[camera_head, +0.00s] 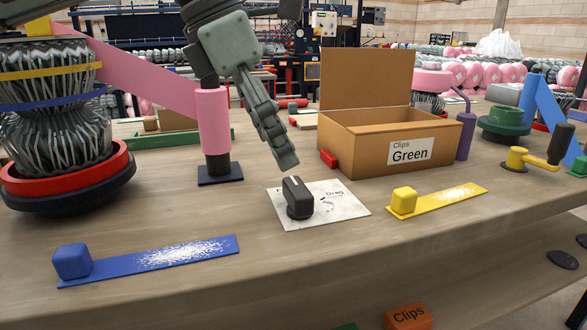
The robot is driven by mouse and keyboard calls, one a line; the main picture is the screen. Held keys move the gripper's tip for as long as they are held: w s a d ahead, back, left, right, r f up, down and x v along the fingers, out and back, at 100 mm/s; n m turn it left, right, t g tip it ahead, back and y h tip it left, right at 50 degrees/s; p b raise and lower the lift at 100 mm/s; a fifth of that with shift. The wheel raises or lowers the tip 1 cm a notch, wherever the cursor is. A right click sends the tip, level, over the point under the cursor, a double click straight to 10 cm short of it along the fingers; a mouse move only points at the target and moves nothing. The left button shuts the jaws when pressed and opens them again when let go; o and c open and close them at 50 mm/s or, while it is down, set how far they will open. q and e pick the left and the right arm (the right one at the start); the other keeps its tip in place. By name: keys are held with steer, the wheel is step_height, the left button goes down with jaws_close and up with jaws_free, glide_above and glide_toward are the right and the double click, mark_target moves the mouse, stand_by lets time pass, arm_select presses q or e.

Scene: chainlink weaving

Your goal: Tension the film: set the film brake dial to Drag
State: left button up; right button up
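The film brake dial (298,201) is a black knob on a white plate (345,208) in the middle of the table. The word "Drag" is printed right of the knob; a label on its left is mostly hidden. The knob's white line points up and slightly left, away from "Drag". Pink film (140,72) runs from the wire bundle to a pink roll (213,122) on a post. My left gripper (285,160) hangs above and behind the dial, apart from it, fingers downward. The fingers overlap, so their opening cannot be told. My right gripper is not in view.
A cardboard box (345,145) marked "Clips Green" stands behind right. A blue strip (190,252) with a blue block and a yellow strip (455,197) with a yellow block lie either side. A yellow crank (518,158) is at right. The table front is clear.

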mark_target(295, 186)
arm_select(q)
steer(key=x, duration=0.7)
steer(key=shift+s, duration=0.2)
steer(key=shift+f, duration=0.1)
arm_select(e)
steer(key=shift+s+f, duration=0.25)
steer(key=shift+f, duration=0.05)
arm_select(q)
steer(key=shift+c, duration=0.4)
